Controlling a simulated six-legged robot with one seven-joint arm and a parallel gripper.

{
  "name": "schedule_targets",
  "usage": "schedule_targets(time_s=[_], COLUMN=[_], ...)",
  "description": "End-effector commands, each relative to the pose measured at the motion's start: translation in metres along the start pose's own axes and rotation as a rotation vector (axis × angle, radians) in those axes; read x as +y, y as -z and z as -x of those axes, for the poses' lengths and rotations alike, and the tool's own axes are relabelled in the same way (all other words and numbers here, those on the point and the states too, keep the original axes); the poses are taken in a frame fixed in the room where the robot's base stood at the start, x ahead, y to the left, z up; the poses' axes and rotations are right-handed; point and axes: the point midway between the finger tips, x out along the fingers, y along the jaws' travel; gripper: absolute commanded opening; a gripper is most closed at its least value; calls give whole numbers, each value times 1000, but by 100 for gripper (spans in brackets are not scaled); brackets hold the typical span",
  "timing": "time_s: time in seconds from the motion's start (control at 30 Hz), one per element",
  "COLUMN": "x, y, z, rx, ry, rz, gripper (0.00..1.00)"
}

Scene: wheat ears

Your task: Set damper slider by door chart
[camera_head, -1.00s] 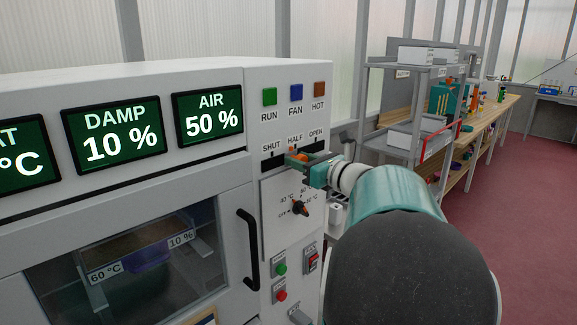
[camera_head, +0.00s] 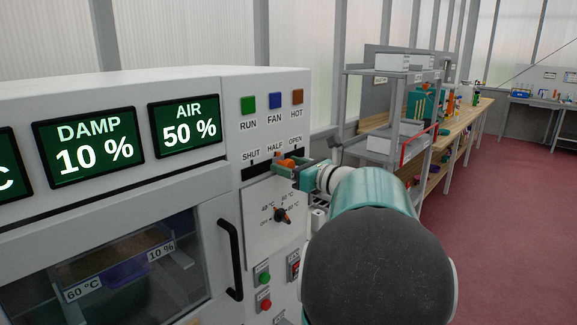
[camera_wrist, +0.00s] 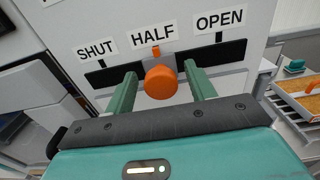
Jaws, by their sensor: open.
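The damper slider has an orange knob (camera_wrist: 160,82) standing in a dark horizontal slot (camera_wrist: 225,53) under the labels SHUT, HALF and OPEN. In the wrist view its orange pointer lines up under HALF. The knob also shows in the head view (camera_head: 287,162). My gripper (camera_wrist: 162,88) is open, with one green finger on each side of the knob. A gap shows between the knob and each finger. The AIR display (camera_head: 186,126) reads 50 %, and the DAMP display (camera_head: 91,146) reads 10 %. The door chart itself is not clearly in view.
Below the slider are a rotary temperature dial (camera_head: 281,215) and green and red buttons (camera_head: 264,279). A black door handle (camera_head: 230,260) stands out to the left. A grey shelf rack (camera_head: 395,140) and a wooden bench stand to the right, with open red floor beyond.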

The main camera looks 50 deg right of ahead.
Motion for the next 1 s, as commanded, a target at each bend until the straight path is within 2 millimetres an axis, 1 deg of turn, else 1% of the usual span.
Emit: schedule_targets(time_s=[0.17,0.4,0.5,0.6,0.7,0.77,1.0], x=[0,0,-1,0,0,0,0], y=[-1,-1,-1,-1,0,0,0], z=[27,81,101,117,128,132,134], rx=[-2,-2,-1,-1,-1,-1,-1], ry=[3,4,3,2,2,2,1], rz=[0,1,1,1,1,1,0], gripper=[55,55,55,55,55,55,55])
